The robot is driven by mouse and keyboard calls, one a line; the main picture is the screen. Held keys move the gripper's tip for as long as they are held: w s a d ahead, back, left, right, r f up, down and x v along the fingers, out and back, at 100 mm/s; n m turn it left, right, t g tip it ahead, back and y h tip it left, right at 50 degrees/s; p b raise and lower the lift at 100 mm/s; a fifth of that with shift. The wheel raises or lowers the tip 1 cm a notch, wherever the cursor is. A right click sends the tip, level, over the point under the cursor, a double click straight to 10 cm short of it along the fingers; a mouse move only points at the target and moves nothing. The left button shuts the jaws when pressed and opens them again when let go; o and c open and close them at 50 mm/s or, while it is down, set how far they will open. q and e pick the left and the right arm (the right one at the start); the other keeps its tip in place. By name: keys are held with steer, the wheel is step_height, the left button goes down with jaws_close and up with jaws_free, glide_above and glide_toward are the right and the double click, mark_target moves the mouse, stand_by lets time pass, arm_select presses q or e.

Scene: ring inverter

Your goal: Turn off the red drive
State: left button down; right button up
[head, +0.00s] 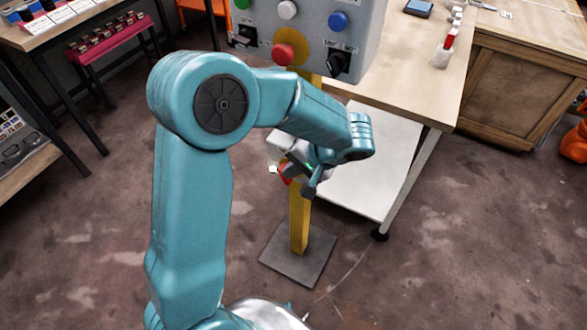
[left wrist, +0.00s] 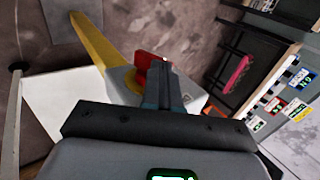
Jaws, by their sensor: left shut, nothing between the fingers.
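A red switch handle (left wrist: 146,60) with a yellow patch behind it is on a pale grey box (left wrist: 118,80), on a yellow post (left wrist: 95,40). In the head view, a bit of red (head: 284,173) and the pale box (head: 277,147) show on the post, mostly hidden by my left arm. My left gripper (head: 311,186) is shut and empty, right at the red handle. In the left wrist view its fingers (left wrist: 168,80) overlap the handle's right side; I cannot tell whether they touch it. My right gripper is not in view.
Above stands a grey control panel (head: 365,20) with a red mushroom button (head: 284,54), coloured buttons and black rotary knobs. A wooden table (head: 425,75) with a white lower shelf (head: 365,180) stands close on the right.

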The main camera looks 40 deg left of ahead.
arm_select(q)
steer(key=h, duration=0.1)
steer(key=a+h, duration=0.1)
steer(key=h, duration=0.1)
steer(key=shift+s+a+r+t, duration=0.2)
steer(key=shift+a+r+t, duration=0.05)
steer(key=shift+t, duration=0.15)
steer(key=shift+a+h, duration=0.15)
steer(key=shift+h, duration=0.25)
steer(key=shift+a+f, duration=0.1)
steer(key=shift+s+a, duration=0.1)
steer(key=shift+a, duration=0.05)
steer(key=shift+r, duration=0.2)
steer(key=shift+r+p, duration=0.65)
steer(key=shift+r, duration=0.05)
steer(key=shift+f, duration=0.15)
